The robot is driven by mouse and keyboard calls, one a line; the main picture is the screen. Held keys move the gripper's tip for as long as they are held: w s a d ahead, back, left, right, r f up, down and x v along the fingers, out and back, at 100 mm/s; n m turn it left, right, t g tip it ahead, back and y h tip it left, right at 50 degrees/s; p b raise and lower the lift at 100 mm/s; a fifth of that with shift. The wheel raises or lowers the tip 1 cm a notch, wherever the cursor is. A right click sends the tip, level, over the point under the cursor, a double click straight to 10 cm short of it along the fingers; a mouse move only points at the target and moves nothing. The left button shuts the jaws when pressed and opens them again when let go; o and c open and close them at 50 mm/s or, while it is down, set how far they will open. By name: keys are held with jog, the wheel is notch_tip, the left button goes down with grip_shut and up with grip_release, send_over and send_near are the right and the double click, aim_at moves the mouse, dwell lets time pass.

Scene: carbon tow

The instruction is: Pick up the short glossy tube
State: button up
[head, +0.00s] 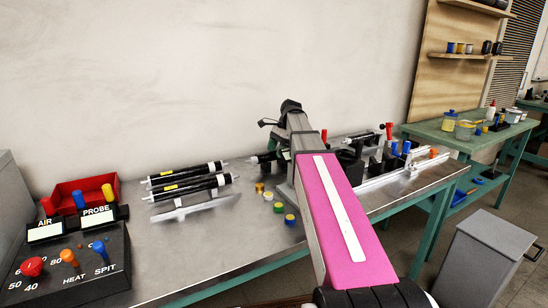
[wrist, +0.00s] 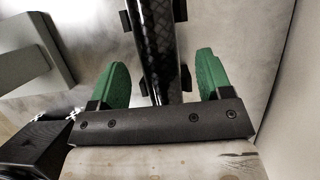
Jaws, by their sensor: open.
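A black glossy tube (wrist: 158,45) with a woven pattern runs up the middle of the wrist view. My gripper (wrist: 162,62) is open, with one green finger on each side of the tube and visible gaps between them. I cannot tell the height of the fingers relative to the tube. The tube's ends are out of that view or hidden by the gripper body. In the head view, part of a black tube (head: 262,159) shows left of my arm, which hides the rest of it and most of my gripper.
Several black tubes with yellow labels (head: 185,172) lie on a rack at left. Small coloured pots (head: 279,207) stand near my arm. A control box (head: 75,262) and red bin (head: 72,197) are at far left. A rail fixture (head: 385,172) stands at right.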

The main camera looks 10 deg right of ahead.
jog(key=shift+x, duration=1.05)
jog(key=c, duration=1)
jog(key=shift+r, duration=0.1)
